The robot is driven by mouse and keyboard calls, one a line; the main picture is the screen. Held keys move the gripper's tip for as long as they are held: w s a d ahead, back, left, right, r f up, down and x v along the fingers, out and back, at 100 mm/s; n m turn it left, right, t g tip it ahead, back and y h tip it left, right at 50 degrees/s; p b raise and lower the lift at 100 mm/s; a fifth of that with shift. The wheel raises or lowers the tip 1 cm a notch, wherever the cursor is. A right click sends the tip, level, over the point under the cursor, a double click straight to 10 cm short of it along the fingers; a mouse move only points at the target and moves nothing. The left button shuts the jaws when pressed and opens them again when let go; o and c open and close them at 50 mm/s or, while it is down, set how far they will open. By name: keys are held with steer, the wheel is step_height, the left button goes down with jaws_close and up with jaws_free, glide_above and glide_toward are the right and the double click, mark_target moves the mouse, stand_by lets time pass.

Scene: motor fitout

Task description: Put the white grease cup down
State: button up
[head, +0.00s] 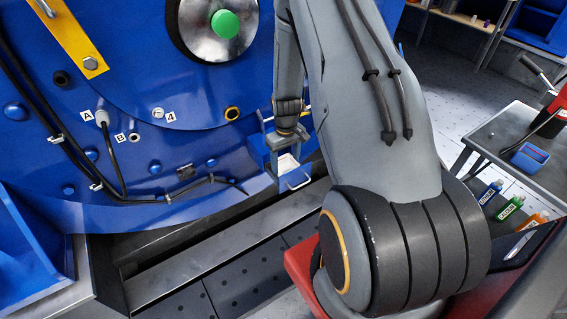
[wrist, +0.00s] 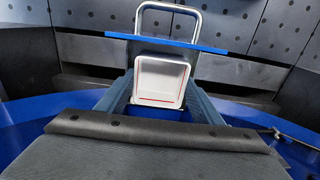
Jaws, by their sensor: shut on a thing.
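My gripper (head: 281,143) points down beside the lower edge of the blue motor housing (head: 195,110). It is shut on the white grease cup (head: 288,163), which it holds in front of the housing's blue flange, over the dark step. In the wrist view the cup (wrist: 160,82) sits between the two grey fingers as a white square opening with a thin red line inside. A blue strip (wrist: 165,43) and a silver loop handle (wrist: 170,8) show just beyond it. The cup's underside is hidden, so I cannot tell whether it touches anything.
A steel cover with a green knob (head: 225,24) is on the housing. A black cable (head: 113,160) runs down from the label A. At right a grey cart (head: 490,140) carries a blue box (head: 530,156). Several labelled bottles (head: 510,208) stand lower right. Dark perforated flooring (head: 240,275) lies below.

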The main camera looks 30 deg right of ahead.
steer(key=o, duration=1)
steer(key=shift+f, duration=0.1)
steer(key=shift+o, duration=0.2)
steer(key=s+a+r, duration=0.1)
steer(key=a+r, duration=0.1)
steer(key=r, duration=0.8)
steer(key=s+a+r, duration=0.1)
steer(key=a+r, duration=0.1)
steer(key=r, duration=0.8)
steer(key=s+a+r, duration=0.7)
steer(key=s, duration=0.3)
steer(key=s+a+r, duration=0.7)
steer(key=s+r, duration=0.1)
steer(key=s, duration=0.1)
steer(key=shift+s+a+m+p, duration=0.3)
steer(key=shift+s+p, duration=0.05)
steer(key=shift+p, duration=0.05)
steer(key=shift+r, duration=0.1)
steer(key=r+p, duration=0.2)
steer(key=p, duration=0.3)
steer(key=s+r+p, duration=0.1)
steer(key=r+p, duration=0.2)
steer(key=p, duration=0.2)
steer(key=shift+d+r+p, duration=0.15)
steer(key=shift+r+p, duration=0.15)
steer(key=shift+r, duration=0.05)
